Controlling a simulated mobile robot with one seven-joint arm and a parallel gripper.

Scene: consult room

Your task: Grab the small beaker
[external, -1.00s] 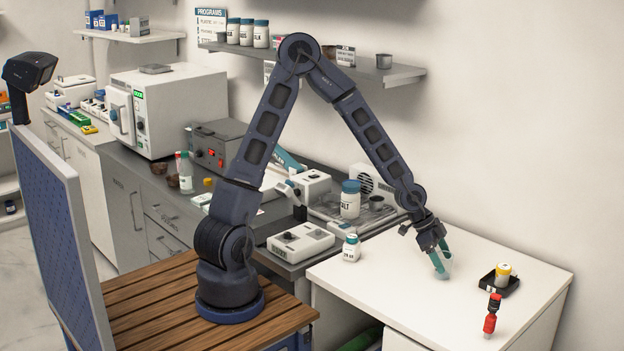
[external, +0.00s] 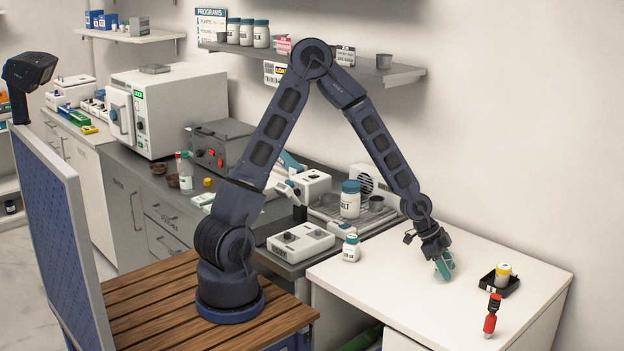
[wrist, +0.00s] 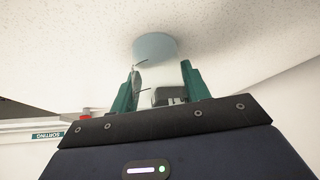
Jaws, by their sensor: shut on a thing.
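The small beaker (wrist: 155,47) shows in the wrist view as a pale blue, see-through round shape just beyond my fingertips. Its clear body is hard to make out between the teal fingers. In the external view my gripper (external: 444,264) points down at the white table (external: 375,290), with its fingers close together. There the beaker is mostly hidden by the fingers. In the wrist view my gripper (wrist: 160,85) has one finger on each side and is shut on the beaker. I cannot tell whether the beaker touches the tabletop.
A small black tray (external: 509,287) with a yellow-capped bottle (external: 502,272) is right of my gripper. A red and black tube-like item (external: 491,315) stands nearer the front. A small white jar (external: 351,248) is at the table's left edge. The wall is close behind.

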